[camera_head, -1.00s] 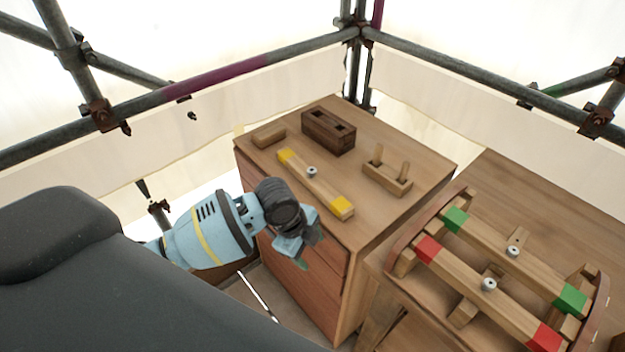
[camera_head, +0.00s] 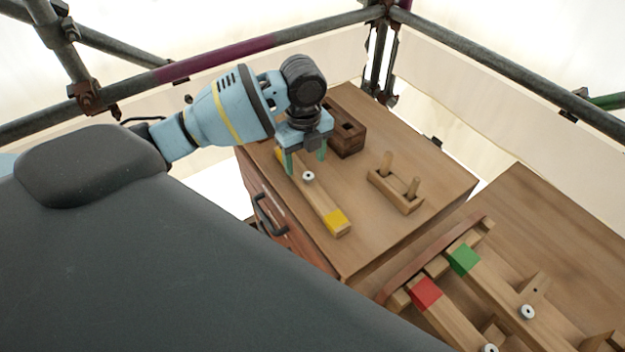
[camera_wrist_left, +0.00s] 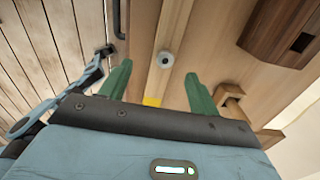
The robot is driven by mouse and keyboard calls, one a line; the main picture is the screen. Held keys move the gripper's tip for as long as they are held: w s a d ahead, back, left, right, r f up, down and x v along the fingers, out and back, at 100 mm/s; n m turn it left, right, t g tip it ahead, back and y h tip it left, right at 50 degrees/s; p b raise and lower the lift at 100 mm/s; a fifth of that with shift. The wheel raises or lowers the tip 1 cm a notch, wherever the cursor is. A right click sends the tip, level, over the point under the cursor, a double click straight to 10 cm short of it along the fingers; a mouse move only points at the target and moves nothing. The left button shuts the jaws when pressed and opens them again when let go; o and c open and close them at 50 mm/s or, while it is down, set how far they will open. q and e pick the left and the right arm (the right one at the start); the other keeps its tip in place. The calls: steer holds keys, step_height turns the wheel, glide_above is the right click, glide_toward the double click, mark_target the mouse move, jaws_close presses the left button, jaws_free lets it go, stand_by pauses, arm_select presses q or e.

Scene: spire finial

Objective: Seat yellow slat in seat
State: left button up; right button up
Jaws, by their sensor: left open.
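The yellow slat (camera_head: 316,196) is a wooden bar with yellow ends and a round metal knob. It lies flat on the cabinet top; its far end is partly hidden by my gripper. My left gripper (camera_head: 305,163) is open and empty, pointing down over the slat's far half near the knob. In the left wrist view, the slat (camera_wrist_left: 168,35) runs between the spread green fingers (camera_wrist_left: 160,86), apart from both. A frame (camera_head: 440,258) with a curved red-brown side, on the right table, holds a red-ended slat (camera_head: 426,293) and a green-ended slat (camera_head: 464,260). My right gripper is out of view.
A dark slotted block (camera_head: 347,140) stands close behind my left gripper. A two-peg wooden block (camera_head: 397,190) sits right of the slat. The cabinet's front has a dark handle (camera_head: 268,215). Scaffold poles (camera_head: 480,65) and sheeting enclose the back.

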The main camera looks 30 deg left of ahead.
mark_target(309, 175)
arm_select(q)
steer(key=shift+s+f, duration=0.15)
steer(key=shift+f, duration=1.1)
steer(key=shift+w+d+f, duration=0.1)
steer(key=shift+w+f, duration=0.05)
steer(key=shift+f, duration=0.75)
steer(key=shift+w+d+f, duration=0.1)
steer(key=shift+w+f, duration=0.1)
steer(key=shift+f, duration=0.65)
steer(key=shift+w+f, duration=0.15)
steer(key=shift+f, duration=0.75)
steer(key=c, duration=1.1)
steer(key=shift+c, duration=0.3)
steer(key=shift+r, duration=0.1)
step_height(309, 175, up, 10)
steer(key=shift+f, duration=0.1)
